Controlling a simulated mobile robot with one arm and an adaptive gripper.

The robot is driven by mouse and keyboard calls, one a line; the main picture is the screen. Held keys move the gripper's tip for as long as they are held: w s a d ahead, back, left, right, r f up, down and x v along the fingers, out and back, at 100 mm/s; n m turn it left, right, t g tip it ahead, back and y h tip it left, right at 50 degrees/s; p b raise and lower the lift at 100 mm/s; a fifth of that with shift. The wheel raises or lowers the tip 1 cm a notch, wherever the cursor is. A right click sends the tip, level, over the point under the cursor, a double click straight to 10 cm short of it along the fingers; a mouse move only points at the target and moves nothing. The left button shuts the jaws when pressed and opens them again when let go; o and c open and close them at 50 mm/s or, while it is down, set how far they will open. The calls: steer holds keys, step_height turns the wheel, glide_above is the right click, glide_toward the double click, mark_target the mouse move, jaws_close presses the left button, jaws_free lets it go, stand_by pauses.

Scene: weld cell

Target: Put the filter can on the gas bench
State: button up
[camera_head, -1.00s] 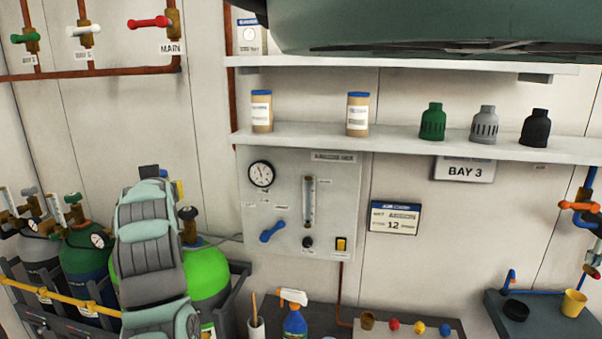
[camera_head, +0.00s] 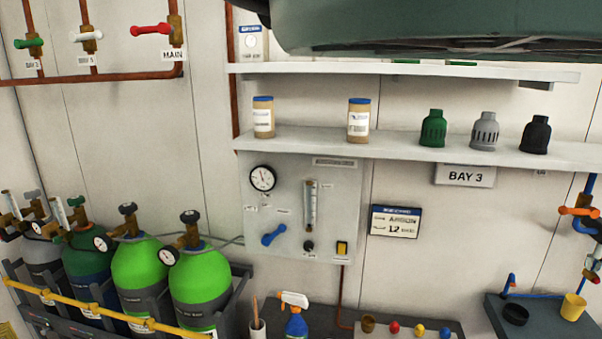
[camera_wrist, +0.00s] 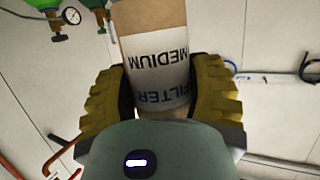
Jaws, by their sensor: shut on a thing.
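In the wrist view my gripper (camera_wrist: 168,82) has its two yellow-brown ribbed fingers closed on both sides of a tan filter can (camera_wrist: 158,18). The can has a white label reading "MEDIUM FILTER", upside down in this view. Its near end is hidden by my gripper. My gripper and this can are not in the head view. A dark bench top (camera_head: 437,327) shows along the bottom of the head view below the gauge panel, and another dark bench top (camera_head: 545,322) is at the lower right. I cannot tell which is the gas bench.
Two tan jars with blue lids (camera_head: 263,117) (camera_head: 358,120) and several nozzle caps stand on a wall shelf (camera_head: 400,147). Gas cylinders (camera_head: 138,275) stand at left behind a yellow rail. A spray bottle (camera_head: 296,322), small coloured knobs and a yellow cup (camera_head: 573,307) occupy the benches.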

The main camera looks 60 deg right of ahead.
steer(key=s+r+p, duration=0.6)
steer(key=r+p, duration=0.5)
steer(key=p, duration=0.1)
steer(key=shift+s+d, duration=0.2)
steer(key=shift+f, duration=0.1)
